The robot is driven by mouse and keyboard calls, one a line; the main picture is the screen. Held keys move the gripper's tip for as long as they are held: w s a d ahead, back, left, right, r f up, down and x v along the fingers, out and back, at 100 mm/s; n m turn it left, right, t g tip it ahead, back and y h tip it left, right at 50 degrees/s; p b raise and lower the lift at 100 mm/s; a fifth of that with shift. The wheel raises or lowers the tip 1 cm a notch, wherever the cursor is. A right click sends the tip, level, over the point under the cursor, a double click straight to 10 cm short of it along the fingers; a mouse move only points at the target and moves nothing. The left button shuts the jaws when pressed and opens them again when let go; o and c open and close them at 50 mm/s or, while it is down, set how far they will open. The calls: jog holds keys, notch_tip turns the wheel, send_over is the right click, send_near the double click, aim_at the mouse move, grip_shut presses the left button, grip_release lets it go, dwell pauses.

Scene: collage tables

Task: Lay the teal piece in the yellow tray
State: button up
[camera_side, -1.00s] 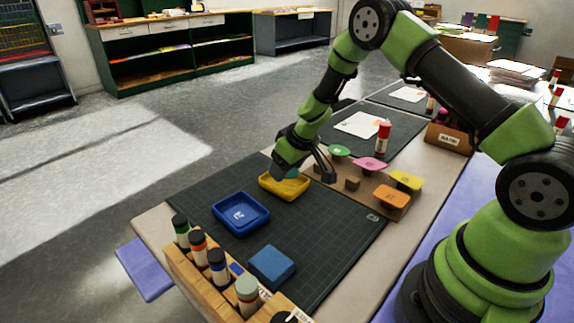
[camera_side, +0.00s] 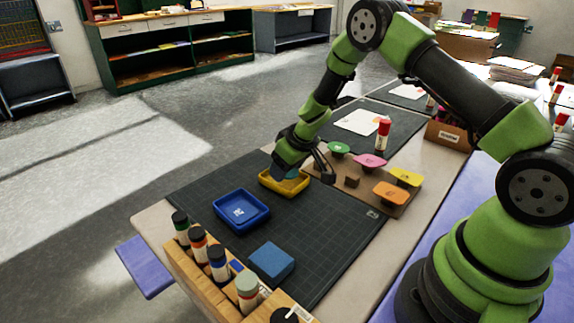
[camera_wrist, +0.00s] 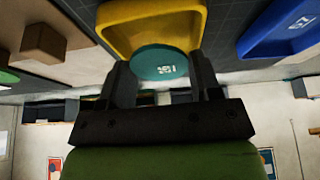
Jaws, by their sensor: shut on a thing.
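The yellow tray (camera_side: 284,186) sits on the dark cutting mat, and my gripper (camera_side: 287,170) is over it in the side view. In the wrist view my gripper (camera_wrist: 163,82) is shut on the teal piece (camera_wrist: 160,62), which is round with a small white mark. The teal piece overlaps the inside of the yellow tray (camera_wrist: 197,22) in that view. In the side view only a little teal shows beneath the fingers. I cannot tell whether the piece touches the tray floor.
A blue tray (camera_side: 241,210) stands close to the yellow one. A blue block (camera_side: 270,262) and a wooden rack (camera_side: 205,278) of bottles are nearer the camera. Green (camera_side: 338,148), pink (camera_side: 370,160), orange (camera_side: 391,193) and yellow (camera_side: 406,177) pieces lie on a brown board to the right.

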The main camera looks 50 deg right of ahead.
dwell(0.4)
jog(key=o, duration=0.8)
jog(key=shift+r, duration=3.55)
